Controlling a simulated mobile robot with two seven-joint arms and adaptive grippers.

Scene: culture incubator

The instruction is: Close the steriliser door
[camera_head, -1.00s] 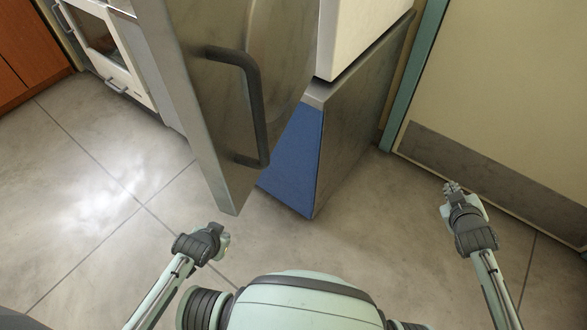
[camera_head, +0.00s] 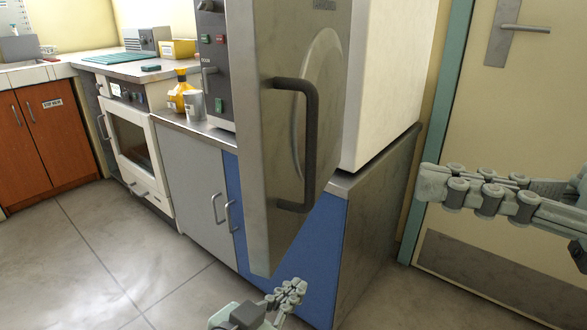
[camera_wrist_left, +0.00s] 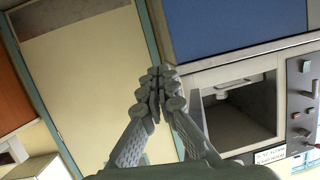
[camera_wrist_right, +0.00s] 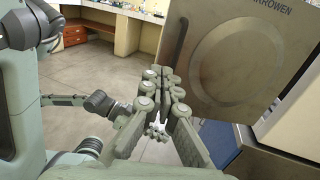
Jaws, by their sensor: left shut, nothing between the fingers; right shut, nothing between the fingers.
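The steriliser door (camera_head: 270,130) is a grey metal slab with a dark bar handle (camera_head: 312,140), swung open towards me in the head view. The open steriliser chamber (camera_wrist_left: 240,110) shows in the left wrist view. My left gripper (camera_head: 298,288) is shut and empty, low by the door's bottom edge in the head view; its fingertips also show in the left wrist view (camera_wrist_left: 160,76). My right gripper (camera_head: 432,183) is shut and empty, right of the door and apart from the handle.
The steriliser stands on a cabinet with a blue door (camera_head: 310,250). A control panel (camera_head: 214,70), a yellow bottle (camera_head: 180,97) and a cup (camera_head: 194,106) are left of the open door. A beige room door (camera_head: 520,150) is at the right. The floor at left is clear.

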